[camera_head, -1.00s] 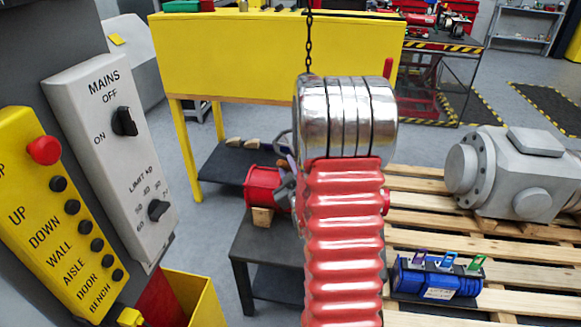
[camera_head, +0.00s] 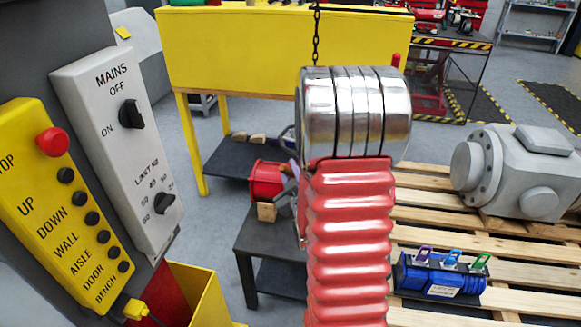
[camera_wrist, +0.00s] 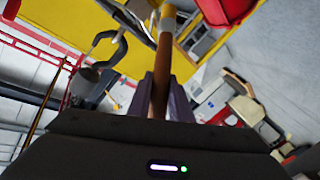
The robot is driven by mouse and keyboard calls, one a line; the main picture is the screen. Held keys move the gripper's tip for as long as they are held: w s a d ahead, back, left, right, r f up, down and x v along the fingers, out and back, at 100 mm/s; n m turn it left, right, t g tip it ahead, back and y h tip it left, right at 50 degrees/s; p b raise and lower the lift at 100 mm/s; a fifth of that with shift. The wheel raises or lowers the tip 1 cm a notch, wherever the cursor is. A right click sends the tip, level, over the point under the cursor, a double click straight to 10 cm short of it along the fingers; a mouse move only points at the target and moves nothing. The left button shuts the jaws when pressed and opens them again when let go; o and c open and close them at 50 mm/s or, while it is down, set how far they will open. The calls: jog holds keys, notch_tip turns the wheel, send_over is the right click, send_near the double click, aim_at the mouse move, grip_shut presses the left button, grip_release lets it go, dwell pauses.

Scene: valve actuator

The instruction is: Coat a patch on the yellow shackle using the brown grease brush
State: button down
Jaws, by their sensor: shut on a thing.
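In the wrist view, my gripper (camera_wrist: 161,88) is shut on the brown handle of the grease brush (camera_wrist: 163,66). The brush points up and away from the jaws. Its pale and yellow end is near the top edge of the picture. A dark grey hook (camera_wrist: 120,50) is left of the brush, apart from its handle. I cannot make out the yellow shackle for certain; large yellow surfaces lie behind the hook. In the head view, my red and chrome arm hides the gripper and most of the brush.
A chain (camera_head: 316,35) hangs behind my arm before the yellow bench (camera_head: 230,50). A red drum (camera_head: 265,182) sits on a low dark table (camera_head: 262,240). A pallet (camera_head: 425,215) with a grey valve body (camera_head: 518,172) and blue unit (camera_head: 430,275) is right. Control panels (camera_head: 120,150) stand close left.

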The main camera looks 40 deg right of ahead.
jog(key=shift+s+a, duration=0.35)
jog(key=shift+a, duration=0.15)
jog(key=shift+s+a, duration=0.9)
jog(key=shift+a, duration=0.25)
